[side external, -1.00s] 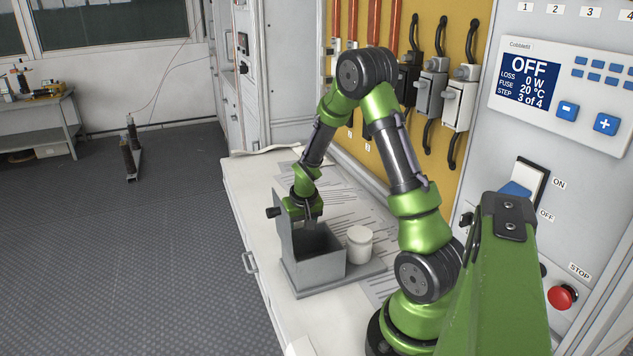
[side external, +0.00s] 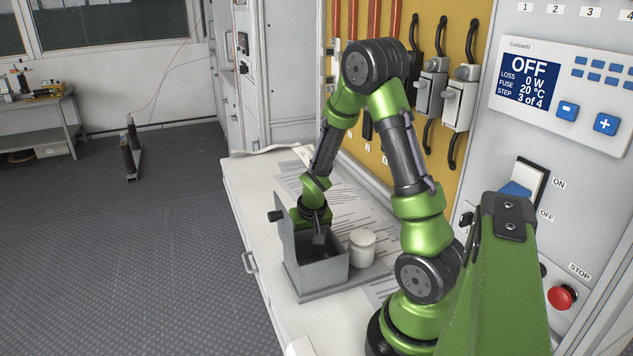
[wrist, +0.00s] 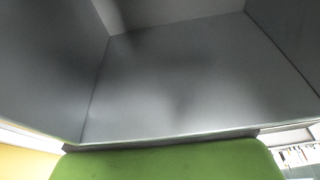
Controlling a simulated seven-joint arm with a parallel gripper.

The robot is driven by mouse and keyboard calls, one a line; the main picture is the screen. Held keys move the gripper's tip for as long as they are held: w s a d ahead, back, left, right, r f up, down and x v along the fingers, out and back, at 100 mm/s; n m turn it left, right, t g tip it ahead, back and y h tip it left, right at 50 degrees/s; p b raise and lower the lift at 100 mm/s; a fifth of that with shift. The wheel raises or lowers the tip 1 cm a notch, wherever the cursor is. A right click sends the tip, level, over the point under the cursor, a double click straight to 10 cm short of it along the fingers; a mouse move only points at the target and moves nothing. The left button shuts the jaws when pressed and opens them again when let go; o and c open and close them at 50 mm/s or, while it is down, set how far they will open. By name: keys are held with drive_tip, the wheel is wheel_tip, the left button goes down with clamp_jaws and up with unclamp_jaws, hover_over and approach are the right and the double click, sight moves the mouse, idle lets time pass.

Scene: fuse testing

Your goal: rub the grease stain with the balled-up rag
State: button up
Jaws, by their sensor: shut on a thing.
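My gripper (side external: 318,238) points down at the open grey metal box (side external: 318,281), at its back and by its tall left wall. The fingers look closed, and the box shifts along with them. The exact contact is small and dark. In the wrist view, plain grey inner faces of the box (wrist: 190,85) fill most of the picture, above a green part of my gripper. I see no balled-up rag and no grease stain in either current view.
A white lidded jar (side external: 362,246) stands right of the box on the same grey base plate (side external: 372,275). Printed papers (side external: 350,208) lie behind on the white bench (side external: 245,190). A panel with switches (side external: 433,85) rises at the right.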

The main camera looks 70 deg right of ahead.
drive_tip(key=shift+w+d+f, duration=0.15)
drive_tip(key=shift+w+d, duration=0.6)
drive_tip(key=shift+w+d+f, duration=0.1)
drive_tip(key=shift+w+d, duration=0.45)
drive_tip(key=shift+c, duration=0.7)
drive_tip(key=shift+w+d+r, duration=0.15)
drive_tip(key=shift+w+d, duration=1.1)
drive_tip(key=shift+w+d+r, duration=0.1)
drive_tip(key=shift+w+d, duration=1.1)
drive_tip(key=shift+w, duration=0.05)
drive_tip(key=shift+s+d+f, duration=0.1)
drive_tip(key=shift+f, duration=0.05)
